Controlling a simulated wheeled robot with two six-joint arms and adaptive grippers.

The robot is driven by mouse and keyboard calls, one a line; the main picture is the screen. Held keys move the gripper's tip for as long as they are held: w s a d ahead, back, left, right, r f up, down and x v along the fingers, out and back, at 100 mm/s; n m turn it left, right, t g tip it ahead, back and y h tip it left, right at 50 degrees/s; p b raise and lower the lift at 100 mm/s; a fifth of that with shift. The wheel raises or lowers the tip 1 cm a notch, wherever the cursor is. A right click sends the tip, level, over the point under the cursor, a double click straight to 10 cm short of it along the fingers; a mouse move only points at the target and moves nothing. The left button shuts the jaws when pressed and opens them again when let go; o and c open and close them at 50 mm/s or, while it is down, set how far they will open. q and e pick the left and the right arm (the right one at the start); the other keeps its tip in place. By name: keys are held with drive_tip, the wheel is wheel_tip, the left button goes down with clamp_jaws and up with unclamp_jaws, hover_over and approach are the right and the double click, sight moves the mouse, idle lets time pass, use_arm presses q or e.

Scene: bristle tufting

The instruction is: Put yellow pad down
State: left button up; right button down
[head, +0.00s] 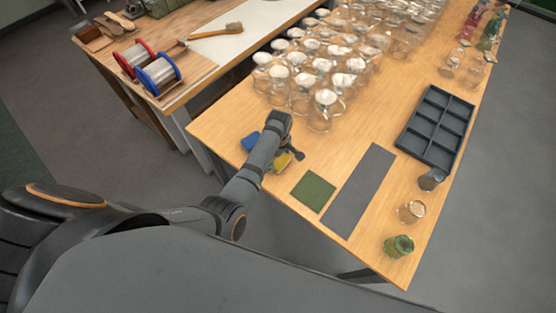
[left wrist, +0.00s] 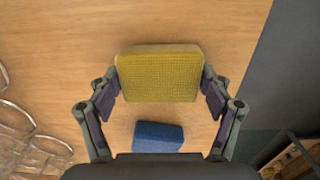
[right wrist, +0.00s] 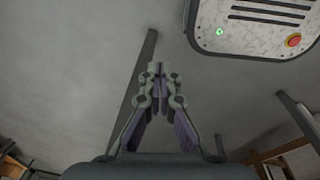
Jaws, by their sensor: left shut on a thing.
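The yellow pad (left wrist: 160,74) sits between the two fingers of my left gripper (left wrist: 161,86) in the left wrist view, and the fingers touch its left and right sides. In the head view the yellow pad (head: 282,162) is partly hidden by my left arm, low over the wooden table's near left part. I cannot tell whether it touches the table. A blue pad (head: 250,142) lies on the table just left of it and also shows in the left wrist view (left wrist: 158,136). My right gripper (right wrist: 157,72) is shut and empty, away from the table.
A green mat (head: 314,191) and a long grey mat (head: 358,190) lie right of my left gripper. Many glass jars (head: 320,108) stand behind it. A dark compartment tray (head: 436,127) and several glasses (head: 411,211) are at the right.

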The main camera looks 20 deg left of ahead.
sight(280, 160)
use_arm(q)
drive_tip(key=shift+d+f, duration=0.1)
drive_tip(key=shift+d, duration=0.05)
drive_tip(key=o, duration=1)
use_arm(e)
drive_tip(key=shift+d, duration=0.75)
use_arm(q)
drive_tip(key=shift+r, duration=0.2)
wheel_tip(280, 160, up, 12)
drive_tip(key=p, duration=1.1)
use_arm(e)
wheel_tip(280, 160, up, 11)
drive_tip(key=shift+a, duration=0.15)
